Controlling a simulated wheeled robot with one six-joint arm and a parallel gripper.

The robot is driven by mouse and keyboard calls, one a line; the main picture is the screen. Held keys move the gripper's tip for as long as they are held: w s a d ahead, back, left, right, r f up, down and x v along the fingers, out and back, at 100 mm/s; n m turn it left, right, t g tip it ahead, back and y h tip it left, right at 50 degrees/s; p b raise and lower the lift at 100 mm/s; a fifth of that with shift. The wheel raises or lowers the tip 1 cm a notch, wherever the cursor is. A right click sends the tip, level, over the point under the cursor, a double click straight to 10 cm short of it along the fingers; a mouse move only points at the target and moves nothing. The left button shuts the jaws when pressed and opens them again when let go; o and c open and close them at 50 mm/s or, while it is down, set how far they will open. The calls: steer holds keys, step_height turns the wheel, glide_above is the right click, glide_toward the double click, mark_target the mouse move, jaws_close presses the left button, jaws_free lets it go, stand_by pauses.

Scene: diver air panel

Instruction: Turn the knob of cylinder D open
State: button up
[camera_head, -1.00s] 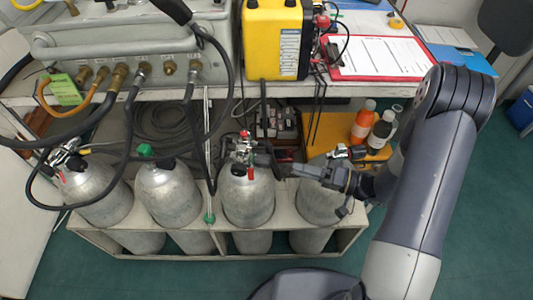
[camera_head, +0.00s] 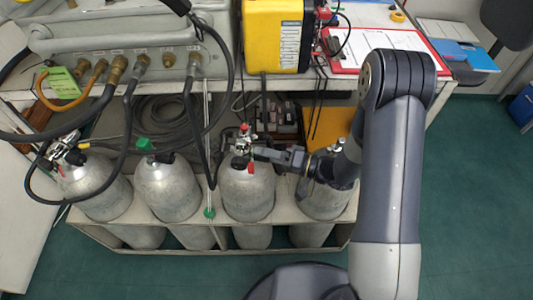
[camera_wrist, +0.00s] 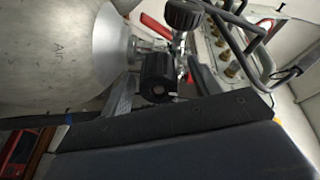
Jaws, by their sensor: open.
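Several grey cylinders stand in a rack, and no letter on them is readable, so I cannot tell by marking which is D. My gripper (camera_head: 256,153) reaches in from the right, with its tip at the valve of the third cylinder from the left (camera_head: 247,192). The rightmost cylinder (camera_head: 324,202) is partly behind my arm. In the wrist view a black knob (camera_wrist: 158,78) sits close to a dark gripper finger, beside a cylinder marked "Air" (camera_wrist: 55,65). My gripper is open; whether it touches the knob is unclear.
The white rack (camera_head: 150,243) holds the cylinders. Black hoses hang from the grey panel (camera_head: 130,45) on the left. A yellow box (camera_head: 272,35) and a red clipboard (camera_head: 365,45) lie on the bench above. The green floor (camera_head: 470,210) at right is clear.

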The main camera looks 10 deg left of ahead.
steer(key=shift+c, duration=0.2)
steer(key=c, duration=0.9)
steer(key=shift+c, duration=0.2)
steer(key=shift+f+n, duration=0.1)
steer(key=shift+n, duration=0.2)
steer(key=n+b, duration=0.3)
steer(key=shift+f, duration=0.1)
steer(key=n+b, duration=0.5)
steer(key=n, duration=0.1)
steer(key=shift+y, duration=0.4)
steer(key=n+g+b, duration=0.1)
steer(key=n+b, duration=0.3)
steer(key=n, duration=0.1)
steer(key=shift+n+b, duration=0.35)
steer(key=shift+n, duration=0.05)
steer(key=shift+n+b, duration=1.15)
steer(key=shift+n, duration=0.25)
